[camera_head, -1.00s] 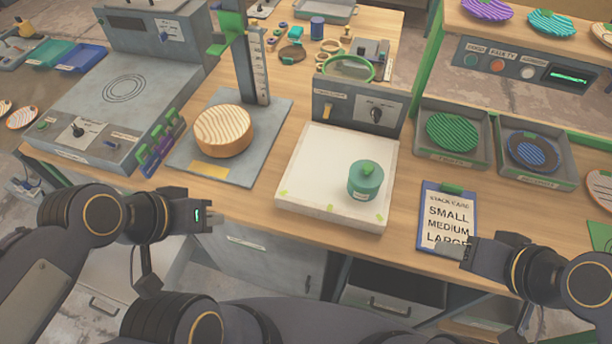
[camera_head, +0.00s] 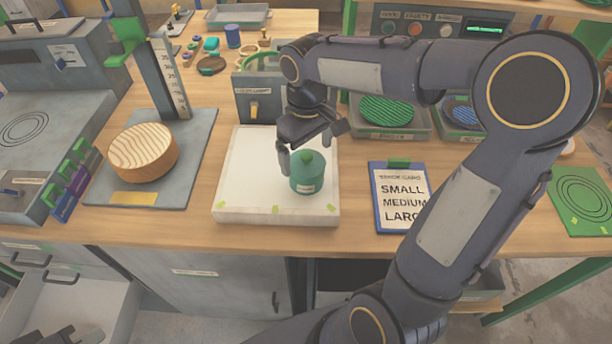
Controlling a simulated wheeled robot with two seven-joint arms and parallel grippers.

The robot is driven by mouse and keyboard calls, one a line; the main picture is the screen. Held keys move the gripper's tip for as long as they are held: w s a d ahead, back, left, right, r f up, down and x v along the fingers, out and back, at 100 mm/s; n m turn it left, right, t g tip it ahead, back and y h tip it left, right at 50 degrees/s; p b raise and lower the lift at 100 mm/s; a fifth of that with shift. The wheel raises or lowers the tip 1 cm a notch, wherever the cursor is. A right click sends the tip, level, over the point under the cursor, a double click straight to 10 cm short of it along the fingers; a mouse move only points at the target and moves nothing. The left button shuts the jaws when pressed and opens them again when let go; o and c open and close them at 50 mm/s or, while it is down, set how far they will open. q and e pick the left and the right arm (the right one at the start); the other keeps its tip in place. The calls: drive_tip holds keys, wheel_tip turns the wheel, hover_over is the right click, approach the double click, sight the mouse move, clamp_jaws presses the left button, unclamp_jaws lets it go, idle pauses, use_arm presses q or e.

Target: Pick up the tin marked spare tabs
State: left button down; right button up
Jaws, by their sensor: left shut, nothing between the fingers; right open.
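A round green tin (camera_head: 307,178) with a knob on its lid and a small pale label stands upright on the right part of the white pad (camera_head: 247,180). Its label is too small to read. My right gripper (camera_head: 312,150) is open and empty just above and around the lid, with one finger left of the tin and the other behind its right side. I cannot tell whether the fingers touch it. My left gripper (camera_head: 72,335) is shut and empty at the bottom left edge, partly cut off, well away from the tin.
A wooden disc (camera_head: 143,152) sits on the grey stand left of the pad. A stack card (camera_head: 398,200) lies to the right, partly behind my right arm. Trays with a green plate (camera_head: 386,110) and a blue plate stand behind. An open drawer (camera_head: 75,300) is at lower left.

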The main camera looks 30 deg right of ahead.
sight(306, 163)
wheel_tip(306, 163, down, 5)
drive_tip(key=shift+r, duration=0.1)
drive_tip(key=c, duration=1)
drive_tip(key=shift+c, duration=0.2)
drive_tip(key=shift+r, duration=0.1)
